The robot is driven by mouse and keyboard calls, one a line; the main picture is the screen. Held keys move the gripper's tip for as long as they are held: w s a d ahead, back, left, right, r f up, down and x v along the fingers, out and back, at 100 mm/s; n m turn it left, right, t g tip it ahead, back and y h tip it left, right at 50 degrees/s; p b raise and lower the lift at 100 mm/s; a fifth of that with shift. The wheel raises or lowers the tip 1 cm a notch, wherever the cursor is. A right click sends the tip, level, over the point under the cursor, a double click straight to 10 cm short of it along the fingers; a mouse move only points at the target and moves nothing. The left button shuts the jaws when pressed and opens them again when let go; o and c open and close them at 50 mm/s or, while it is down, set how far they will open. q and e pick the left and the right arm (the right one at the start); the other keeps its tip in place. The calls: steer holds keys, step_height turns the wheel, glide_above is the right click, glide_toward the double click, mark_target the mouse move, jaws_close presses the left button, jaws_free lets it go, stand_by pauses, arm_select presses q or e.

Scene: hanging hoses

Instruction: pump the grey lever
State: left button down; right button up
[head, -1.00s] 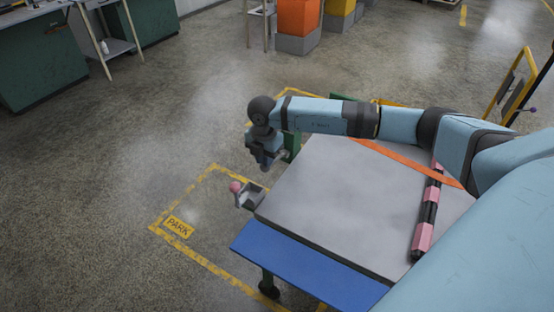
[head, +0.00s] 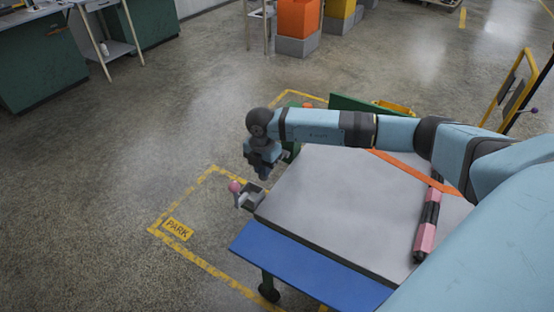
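A small grey lever with a pink ball end (head: 236,188) sits at the left corner of the cart, beside a grey bracket (head: 254,197). My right arm reaches in from the right over the cart. My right gripper (head: 264,173) points down just above and to the right of the pink ball, apart from it in the picture. The fingers are small and dark, so I cannot tell whether they are open. My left gripper is not in view.
The cart has a grey top (head: 330,215) and a blue edge (head: 305,270). An orange strap (head: 410,172) and a pink-and-black bar (head: 428,225) lie on the top. Yellow floor lines and a PARK sign (head: 178,229) lie left. Open floor surrounds the cart's left side.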

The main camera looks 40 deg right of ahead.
steer(key=shift+f+b, duration=0.65)
steer(key=shift+f, duration=0.4)
steer(key=shift+d+r+p, duration=0.2)
steer(key=shift+r+p, duration=1.8)
steer(key=shift+r, duration=0.75)
steer(key=r, duration=0.1)
steer(key=d+r+p, duration=0.1)
steer(key=r, duration=0.1)
steer(key=w+r+p, duration=0.1)
steer(key=shift+d+r, duration=0.15)
steer(key=shift+d, duration=0.25)
